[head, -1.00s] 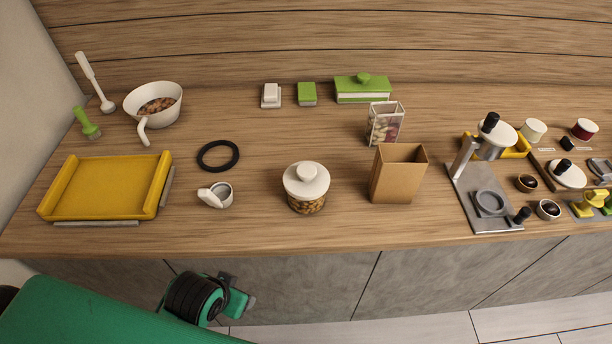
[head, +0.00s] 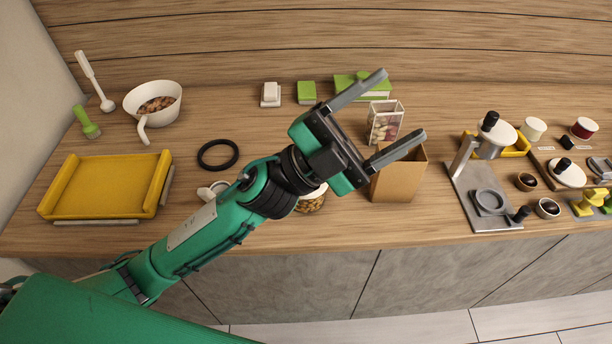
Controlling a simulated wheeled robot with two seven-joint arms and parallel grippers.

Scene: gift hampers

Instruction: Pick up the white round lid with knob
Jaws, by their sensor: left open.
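The white round lid (head: 322,188) sits on a glass jar of nuts (head: 313,203) near the counter's front. My left arm covers nearly all of the lid and its knob; only a sliver of the rim shows. My left gripper (head: 401,105) is open and empty. Its two fingers point up and right, and in the picture they lie across the clear box and the brown box, beyond the jar. My right gripper is not in view.
A brown open box (head: 398,183) and a clear box (head: 385,121) stand right of the jar. A black ring (head: 217,155), a yellow tray (head: 105,187) and a white bowl (head: 153,104) are on the left. A metal press (head: 483,195) stands right.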

